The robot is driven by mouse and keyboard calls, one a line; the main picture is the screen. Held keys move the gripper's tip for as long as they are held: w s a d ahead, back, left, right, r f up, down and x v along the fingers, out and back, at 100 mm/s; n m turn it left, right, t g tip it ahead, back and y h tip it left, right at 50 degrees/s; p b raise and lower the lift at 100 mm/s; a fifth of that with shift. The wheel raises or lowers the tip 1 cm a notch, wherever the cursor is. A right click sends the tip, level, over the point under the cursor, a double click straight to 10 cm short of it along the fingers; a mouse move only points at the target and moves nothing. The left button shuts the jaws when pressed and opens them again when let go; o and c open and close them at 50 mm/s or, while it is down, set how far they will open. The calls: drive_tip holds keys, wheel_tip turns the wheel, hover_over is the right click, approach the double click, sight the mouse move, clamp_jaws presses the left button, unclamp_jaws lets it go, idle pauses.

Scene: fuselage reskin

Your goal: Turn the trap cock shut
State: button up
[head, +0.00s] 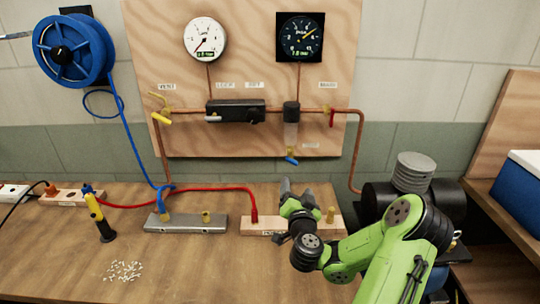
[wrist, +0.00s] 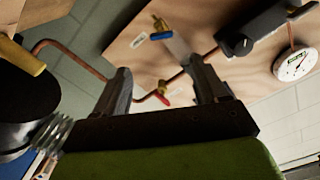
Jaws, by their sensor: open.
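The trap cock (head: 290,153) hangs below the clear bowl on the plywood panel, with a brass body and a blue lever (head: 291,160). The lever lies mostly crosswise, slanting slightly down to the right. In the wrist view the blue lever (wrist: 161,36) shows near the top, beyond my fingertips. My gripper (head: 298,190) is open and empty, below and in front of the cock, apart from it. In the wrist view a red-handled valve (wrist: 165,98) appears between the fingers of my gripper (wrist: 165,75), farther off on the panel.
The panel (head: 230,80) carries copper pipe, a black unit (head: 236,110), two gauges and a yellow-handled valve (head: 160,118). Below, the bench (head: 60,240) holds a metal manifold (head: 186,224), a wooden block with red hose (head: 215,189), and a yellow-black tool (head: 98,218). Air before the panel is clear.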

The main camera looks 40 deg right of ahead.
sight(293, 162)
drive_tip(key=p+x, duration=0.8)
drive_tip(key=x, duration=0.1)
drive_tip(key=p+x, duration=0.5)
drive_tip(key=shift+r, duration=0.3)
drive_tip(key=shift+w+d+f, duration=0.15)
drive_tip(key=shift+w+d, duration=0.2)
drive_tip(key=shift+w, duration=0.15)
drive_tip(key=shift+c, duration=0.3)
drive_tip(key=c, duration=1)
